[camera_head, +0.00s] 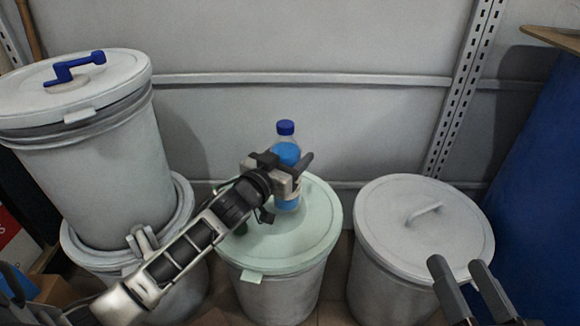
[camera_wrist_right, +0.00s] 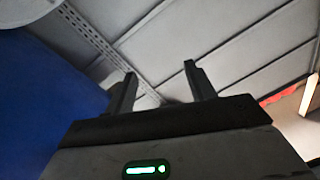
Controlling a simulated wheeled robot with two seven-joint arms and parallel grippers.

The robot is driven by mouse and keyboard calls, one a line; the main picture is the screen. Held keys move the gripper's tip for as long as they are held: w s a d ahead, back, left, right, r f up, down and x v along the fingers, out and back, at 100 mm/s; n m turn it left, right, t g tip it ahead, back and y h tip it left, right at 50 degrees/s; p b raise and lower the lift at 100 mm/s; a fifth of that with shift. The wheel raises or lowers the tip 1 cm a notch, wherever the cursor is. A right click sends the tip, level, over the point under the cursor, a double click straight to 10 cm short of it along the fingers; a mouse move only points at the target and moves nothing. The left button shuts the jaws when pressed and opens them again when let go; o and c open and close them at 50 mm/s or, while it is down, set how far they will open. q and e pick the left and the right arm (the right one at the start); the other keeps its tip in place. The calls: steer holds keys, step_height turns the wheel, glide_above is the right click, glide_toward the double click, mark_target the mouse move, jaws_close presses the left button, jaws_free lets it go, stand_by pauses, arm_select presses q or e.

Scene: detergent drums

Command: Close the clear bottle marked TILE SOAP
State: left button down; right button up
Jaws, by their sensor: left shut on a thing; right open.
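A clear bottle (camera_head: 287,152) with a blue cap and a blue label stands upright on the pale green lid of the middle drum. The cap (camera_head: 285,127) sits on the bottle's neck; I cannot tell how tight it is. The label's words are too small to read. My left gripper (camera_head: 289,176) is shut around the bottle's body, hiding part of it. My right gripper (camera_head: 462,288) is open and empty at the lower right, in front of the right drum; its fingers also show in the right wrist view (camera_wrist_right: 160,92), with nothing between them.
The pale green lid (camera_head: 315,232) has a small green thing (camera_head: 240,228) partly hidden behind my left arm. A white drum (camera_head: 425,225) with a handled lid stands to the right. Two stacked drums (camera_head: 100,160) stand at left, a blue drum (camera_head: 545,190) at far right. A wall is behind.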

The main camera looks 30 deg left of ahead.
arm_select(q)
steer(key=shift+f+b, duration=0.35)
steer(key=shift+f, duration=0.45)
arm_select(e)
steer(key=shift+w+d+r+n+t+y, duration=0.1)
steer(key=shift+w+r+n+t+y, duration=0.1)
steer(key=shift+r+n+t, duration=0.3)
steer(key=shift+w+d+r+n+t+y, duration=0.1)
steer(key=shift+w+r+n+t, duration=0.15)
steer(key=shift+r, duration=0.35)
arm_select(q)
steer(key=shift+f, duration=0.1)
steer(key=shift+c, duration=2.1)
jaws_free()
steer(key=shift+f, duration=0.1)
